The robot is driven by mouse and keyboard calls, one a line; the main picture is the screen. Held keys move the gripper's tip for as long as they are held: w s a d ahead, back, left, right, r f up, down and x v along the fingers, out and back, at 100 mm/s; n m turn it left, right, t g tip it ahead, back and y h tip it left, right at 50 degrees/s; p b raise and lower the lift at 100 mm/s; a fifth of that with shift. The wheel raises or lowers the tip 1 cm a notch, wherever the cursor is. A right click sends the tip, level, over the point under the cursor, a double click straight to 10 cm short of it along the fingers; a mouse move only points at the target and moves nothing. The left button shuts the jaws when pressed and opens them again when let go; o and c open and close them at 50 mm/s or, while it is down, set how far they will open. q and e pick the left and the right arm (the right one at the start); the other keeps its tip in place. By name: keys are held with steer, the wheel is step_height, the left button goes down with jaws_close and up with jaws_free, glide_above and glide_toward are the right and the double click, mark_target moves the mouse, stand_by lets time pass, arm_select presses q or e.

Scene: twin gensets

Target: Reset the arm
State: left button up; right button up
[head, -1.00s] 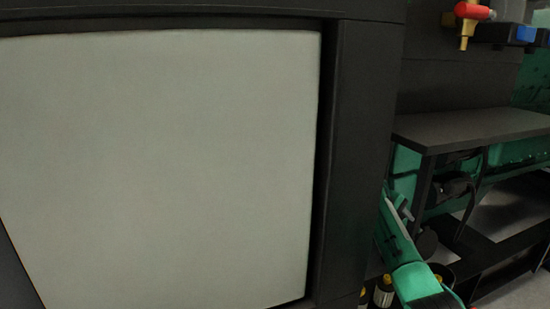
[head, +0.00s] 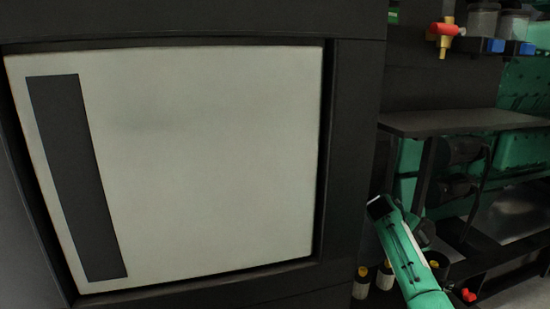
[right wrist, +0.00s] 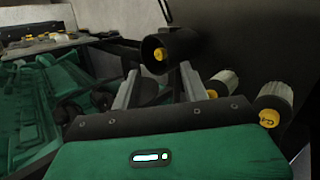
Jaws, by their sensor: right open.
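My right arm (head: 408,262) reaches up from the lower edge of the head view, a green link just right of the cabinet's dark frame. My right gripper (head: 380,207) is at its upper end, small and hard to make out there. In the right wrist view my right gripper (right wrist: 160,78) is open, with two grey fingers apart and nothing held between them. A black cylinder with a yellow centre (right wrist: 160,54) shows beyond the fingertips; I cannot tell how far off it is. My left gripper is not in view.
A pale panel (head: 210,160) with a dark strip (head: 75,180) fills the left. A dark shelf (head: 465,121) and green machinery are at right, below a red-handled brass valve (head: 443,32).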

steer(key=s+a+f+t+y, duration=0.1)
steer(key=s+a+f+y, duration=0.1)
steer(key=s+a+f, duration=0.4)
steer(key=s+a+f+y, duration=0.1)
steer(key=s+a+f, duration=0.1)
steer(key=s+f, duration=0.75)
steer(key=s+a+f+t+y, duration=0.1)
steer(key=s+a+f+y, duration=0.1)
steer(key=s+a+f, duration=0.35)
steer(key=s+a+r+m+y, duration=0.1)
steer(key=s+a+r+y, duration=0.15)
steer(key=s, duration=1.25)
steer(key=s+a+r+m+y, duration=0.15)
steer(key=s+a, duration=0.25)
steer(key=s, duration=1.1)
step_height(320, 180, down, 31)
steer(key=s+d+f+g, duration=0.1)
steer(key=s+f, duration=0.8)
steer(key=f, duration=0.1)
steer(key=s+d+f+g, duration=0.1)
steer(key=s+d+f, duration=0.1)
steer(key=s+f, duration=0.8)
steer(key=shift+s+d, duration=0.25)
steer(key=shift+s, duration=0.05)
